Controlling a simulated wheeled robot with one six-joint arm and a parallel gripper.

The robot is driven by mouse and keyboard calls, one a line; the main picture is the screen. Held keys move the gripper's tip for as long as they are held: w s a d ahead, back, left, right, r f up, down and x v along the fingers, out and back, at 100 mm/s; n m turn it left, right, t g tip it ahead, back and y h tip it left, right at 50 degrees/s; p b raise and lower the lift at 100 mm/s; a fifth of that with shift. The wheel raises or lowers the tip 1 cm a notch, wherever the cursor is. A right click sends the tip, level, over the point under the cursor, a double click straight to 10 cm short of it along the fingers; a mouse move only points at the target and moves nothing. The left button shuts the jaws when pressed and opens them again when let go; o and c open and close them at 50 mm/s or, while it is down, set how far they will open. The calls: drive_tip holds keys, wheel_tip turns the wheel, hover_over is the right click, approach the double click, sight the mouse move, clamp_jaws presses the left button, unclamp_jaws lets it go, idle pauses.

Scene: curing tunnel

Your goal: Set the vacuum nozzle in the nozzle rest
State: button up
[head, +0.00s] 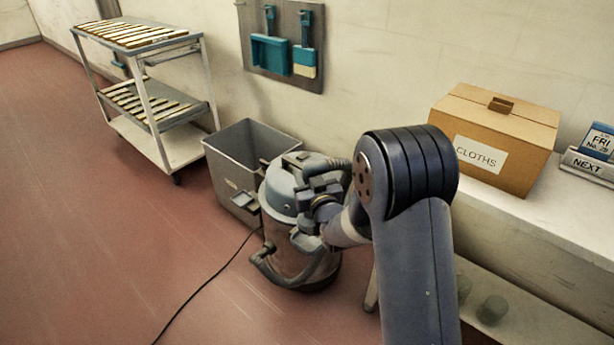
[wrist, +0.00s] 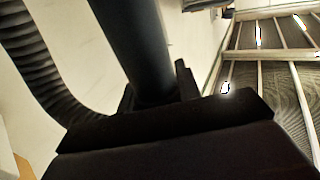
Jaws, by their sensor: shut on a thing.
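My gripper (wrist: 156,88) is shut on a smooth dark tube, the vacuum nozzle (wrist: 130,40), which runs up out of the wrist view between the fingers. The nozzle's far end is out of that view. In the head view my forearm reaches down to the grey-blue vacuum cleaner (head: 288,258), and my wrist hides part of its lid. A ribbed dark hose (wrist: 35,55) curves down at the left of the wrist view. I cannot make out the nozzle rest in either view.
A grey open bin (head: 228,165) stands behind the vacuum. A trolley (head: 160,88) with slatted loads is at the back left. A bench (head: 560,205) with a CLOTHS box (head: 495,140) is at the right. A cord (head: 205,285) crosses the otherwise clear left floor.

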drive_tip(key=shift+f+b, duration=2.7)
drive_tip(key=shift+b, duration=0.15)
drive_tip(key=shift+f+b, duration=0.6)
drive_tip(key=shift+b, duration=0.1)
drive_tip(key=o, duration=1.2)
drive_tip(key=shift+c, duration=0.2)
drive_tip(key=p+v, duration=0.1)
drive_tip(key=v, duration=1)
drive_tip(key=shift+w+a, duration=0.1)
